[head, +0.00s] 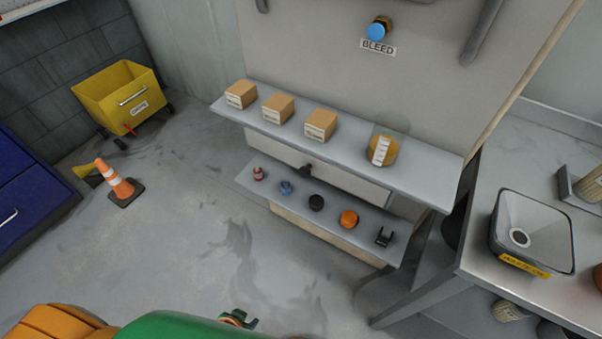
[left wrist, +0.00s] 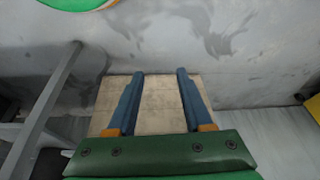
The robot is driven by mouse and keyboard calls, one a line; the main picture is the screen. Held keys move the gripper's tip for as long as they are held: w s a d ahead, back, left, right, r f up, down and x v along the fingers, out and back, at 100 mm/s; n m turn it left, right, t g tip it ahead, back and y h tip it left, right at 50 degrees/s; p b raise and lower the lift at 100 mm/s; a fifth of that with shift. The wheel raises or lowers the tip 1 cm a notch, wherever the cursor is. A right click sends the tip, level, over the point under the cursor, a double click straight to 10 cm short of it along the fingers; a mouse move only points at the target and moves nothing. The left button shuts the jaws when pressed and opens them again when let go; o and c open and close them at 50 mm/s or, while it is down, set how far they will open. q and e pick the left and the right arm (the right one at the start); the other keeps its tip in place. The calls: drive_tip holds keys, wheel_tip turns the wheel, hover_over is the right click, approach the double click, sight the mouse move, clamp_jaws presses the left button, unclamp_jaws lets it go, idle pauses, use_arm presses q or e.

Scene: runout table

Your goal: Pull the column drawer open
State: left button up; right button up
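The column drawer (head: 345,180) has a pale front set under the upper shelf of the column and looks shut. Its small dark knob (head: 306,169) sticks out near the middle of the front. My left gripper (head: 240,319) is at the bottom edge of the head view, low and in front of the column, well apart from the knob. In the left wrist view its two blue fingers (left wrist: 160,74) are spread with nothing held between them. A beige panel (left wrist: 158,95) lies beyond the fingers. My right gripper is not in view.
The upper shelf (head: 430,178) carries boxes and a round part. The lower shelf (head: 262,187) juts out below the drawer with several small parts. A steel table (head: 480,255) with a tray stands at right. A cone (head: 115,182) and yellow cart (head: 120,95) are left.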

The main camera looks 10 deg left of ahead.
use_arm(q)
drive_tip(key=shift+o, duration=0.7)
drive_tip(key=w+r+t+b, duration=0.2)
drive_tip(key=w+t+b, duration=0.1)
drive_tip(key=w, duration=0.8)
drive_tip(key=shift+w+d+r+t+h, duration=0.3)
drive_tip(key=shift+w+d+r+t, duration=0.1)
drive_tip(key=shift+t, duration=0.1)
drive_tip(key=m+t+h+b, duration=0.1)
drive_tip(key=t+h+b, duration=0.4)
drive_tip(key=t+b, duration=0.3)
approach(303, 173)
drive_tip(key=w+t+p, duration=0.1)
drive_tip(key=p, duration=0.1)
drive_tip(key=x, duration=0.6)
drive_tip(key=shift+w+d+f, duration=0.1)
drive_tip(key=shift+d+f, duration=0.2)
drive_tip(key=shift+d, duration=0.05)
drive_tip(key=shift+w+d, duration=0.15)
drive_tip(key=shift+w, duration=0.25)
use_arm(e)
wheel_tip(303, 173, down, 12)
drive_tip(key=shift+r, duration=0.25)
use_arm(q)
clamp_jaws()
